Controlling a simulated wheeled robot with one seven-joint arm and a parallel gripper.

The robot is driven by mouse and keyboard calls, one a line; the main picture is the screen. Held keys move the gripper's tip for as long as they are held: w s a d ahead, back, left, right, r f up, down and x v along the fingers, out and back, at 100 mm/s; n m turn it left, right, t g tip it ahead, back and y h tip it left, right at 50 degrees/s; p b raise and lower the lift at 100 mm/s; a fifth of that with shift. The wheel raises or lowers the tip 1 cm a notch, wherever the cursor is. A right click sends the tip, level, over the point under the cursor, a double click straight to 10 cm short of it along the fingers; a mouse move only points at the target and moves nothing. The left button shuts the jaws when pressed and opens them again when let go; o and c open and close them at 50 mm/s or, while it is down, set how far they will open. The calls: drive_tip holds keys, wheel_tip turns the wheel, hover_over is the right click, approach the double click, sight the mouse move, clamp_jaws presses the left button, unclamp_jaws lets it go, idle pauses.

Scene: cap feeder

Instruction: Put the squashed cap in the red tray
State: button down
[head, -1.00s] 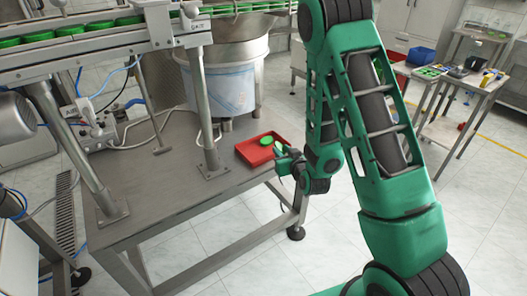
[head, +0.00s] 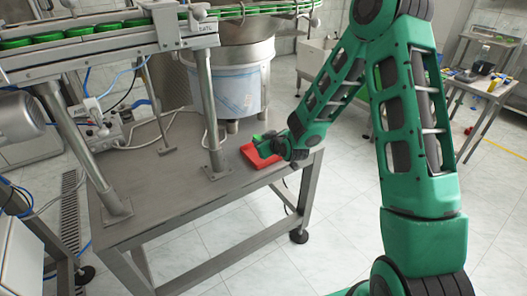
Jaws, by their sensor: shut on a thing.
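The red tray (head: 250,157) lies on the near right corner of the grey metal table. My gripper (head: 264,146) is over the tray and hides much of its inside. It is shut on a green cap, which is mostly hidden by the fingers. A bit of green (head: 257,138) shows at the tray's far side, beside the fingers. At this size I cannot tell the cap's shape, or whether it touches the tray floor.
Conveyor legs (head: 207,105) stand on the table left of the tray. A round steel feeder bowl (head: 237,80) stands behind it. Green caps (head: 47,37) line the conveyor above. A side table (head: 490,85) is at the back right.

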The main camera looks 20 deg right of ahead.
drive_tip(key=shift+f, duration=2.3)
drive_tip(key=shift+f, duration=0.6)
drive_tip(key=c, duration=1.4)
unclamp_jaws()
drive_tip(key=shift+o, duration=0.2)
drive_tip(key=shift+r, duration=0.6)
drive_tip(key=v, duration=1.2)
